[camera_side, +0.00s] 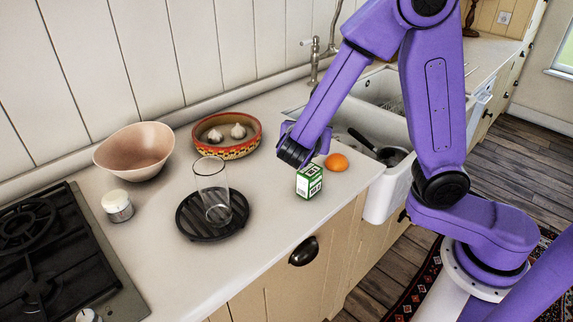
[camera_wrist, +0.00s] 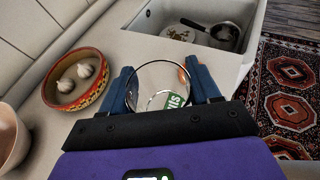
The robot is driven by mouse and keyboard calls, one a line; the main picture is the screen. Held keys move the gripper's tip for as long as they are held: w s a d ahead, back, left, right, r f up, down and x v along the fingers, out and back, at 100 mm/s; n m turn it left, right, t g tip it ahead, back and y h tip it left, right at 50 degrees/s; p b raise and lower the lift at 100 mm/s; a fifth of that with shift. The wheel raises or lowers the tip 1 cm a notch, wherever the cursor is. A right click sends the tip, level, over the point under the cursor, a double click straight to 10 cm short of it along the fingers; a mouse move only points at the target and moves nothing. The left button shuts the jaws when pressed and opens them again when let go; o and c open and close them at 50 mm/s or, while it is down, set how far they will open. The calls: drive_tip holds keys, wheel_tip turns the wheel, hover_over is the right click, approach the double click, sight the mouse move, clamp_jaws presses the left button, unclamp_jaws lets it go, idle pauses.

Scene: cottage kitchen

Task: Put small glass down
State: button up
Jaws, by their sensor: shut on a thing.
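My gripper (camera_side: 296,150) is low over the counter between the patterned bowl and the green box. In the wrist view my gripper (camera_wrist: 166,88) has its blue fingers on both sides of the small glass (camera_wrist: 150,76), a clear round glass seen from above, and is shut on it. In the side view I cannot make out this glass; it is hidden at the gripper. Whether its base touches the counter is not clear. Another, taller clear glass (camera_side: 211,178) stands upright on a round black slatted trivet (camera_side: 184,222), left of my gripper.
A green and white box (camera_side: 309,182) and an orange (camera_side: 336,162) stand close to my gripper. Nearby are a patterned bowl (camera_side: 226,153) with garlic, a pink bowl (camera_side: 135,152), a white-lidded jar (camera_side: 118,206) and a stove (camera_side: 62,260). The sink (camera_side: 365,123) lies behind. Bare counter (camera_side: 262,205) lies right of the trivet.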

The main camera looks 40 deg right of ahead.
drive_tip(key=s+d+m+g+h, duration=0.1)
drive_tip(key=s+d+m+g, duration=0.15)
drive_tip(key=d+g, duration=0.2)
drive_tip(key=shift+m+t+h, duration=0.35)
drive_tip(key=shift+m+h, duration=0.05)
drive_tip(key=shift+m, duration=0.05)
drive_tip(key=w+f, duration=0.3)
drive_tip(key=w, duration=0.1)
drive_tip(key=w+f, duration=0.3)
drive_tip(key=w, duration=0.2)
drive_tip(key=w+d+f, duration=0.1)
drive_tip(key=w+f, duration=0.2)
drive_tip(key=w, duration=0.2)
drive_tip(key=shift+f, duration=0.15)
drive_tip(key=shift+w+f, duration=0.2)
drive_tip(key=shift+f, duration=0.75)
drive_tip(key=shift+w+f, duration=0.15)
drive_tip(key=shift+f, duration=0.8)
drive_tip(key=shift+f, duration=0.15)
drive_tip(key=o, duration=1.2)
drive_tip(key=shift+c, duration=0.2)
